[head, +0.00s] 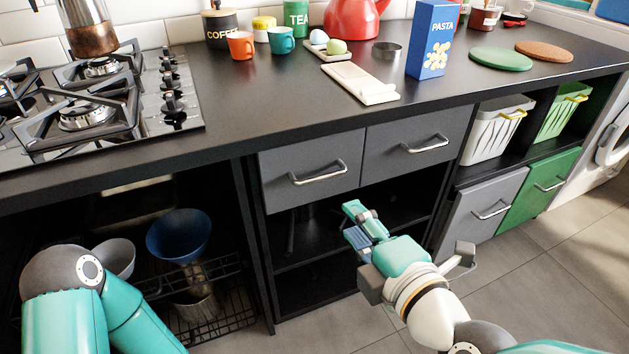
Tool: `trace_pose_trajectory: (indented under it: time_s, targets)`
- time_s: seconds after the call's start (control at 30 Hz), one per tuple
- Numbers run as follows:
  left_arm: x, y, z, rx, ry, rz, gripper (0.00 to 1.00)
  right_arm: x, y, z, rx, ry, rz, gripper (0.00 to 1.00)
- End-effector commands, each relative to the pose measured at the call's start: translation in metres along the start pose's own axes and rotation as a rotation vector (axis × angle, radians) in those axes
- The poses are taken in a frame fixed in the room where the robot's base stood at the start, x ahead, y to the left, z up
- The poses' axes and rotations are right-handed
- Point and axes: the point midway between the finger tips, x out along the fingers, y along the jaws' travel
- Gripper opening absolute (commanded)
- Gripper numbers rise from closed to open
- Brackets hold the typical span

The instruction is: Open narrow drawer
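Two grey drawers sit side by side under the worktop: a left one (285,186) and a right one (417,142), each with a silver bar handle. Both look closed. Lower right are a grey front (478,196) and a green front (545,180), also with bar handles and shut. I cannot tell which is the narrow drawer. My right gripper (359,225) is in front of the open shelves, below the two upper drawers and apart from their handles. Its fingertips show close together, and their opening is unclear. My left gripper is out of view; only its arm shows at bottom left.
The worktop (290,100) holds a gas hob (100,110), a pasta box (432,40), a board (360,83), mugs and a red kettle (355,18). Below left are bowls on a wire rack (215,320). Baskets stand in cubbies at right. The tiled floor (560,270) is clear at right.

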Motion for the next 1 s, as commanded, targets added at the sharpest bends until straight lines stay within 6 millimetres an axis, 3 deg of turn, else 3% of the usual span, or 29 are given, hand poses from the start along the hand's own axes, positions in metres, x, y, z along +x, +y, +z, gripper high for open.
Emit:
trace_pose_trajectory:
  time_s: [0.37, 0.67, 0.73, 1.0]
  targets:
    - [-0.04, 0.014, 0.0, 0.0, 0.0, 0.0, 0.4, 0.045, 0.002, -0.001, 0.002, 0.006, -0.009, 0.37]
    - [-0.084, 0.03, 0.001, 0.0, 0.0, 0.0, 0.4, 0.07, 0.005, -0.002, 0.002, 0.006, -0.009, 0.37]
    - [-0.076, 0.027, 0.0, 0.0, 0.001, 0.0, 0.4, 0.085, -0.003, -0.002, 0.004, 0.007, -0.001, 0.37]
    - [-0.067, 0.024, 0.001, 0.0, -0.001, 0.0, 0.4, 0.136, -0.003, -0.002, 0.004, 0.006, 0.0, 0.37]
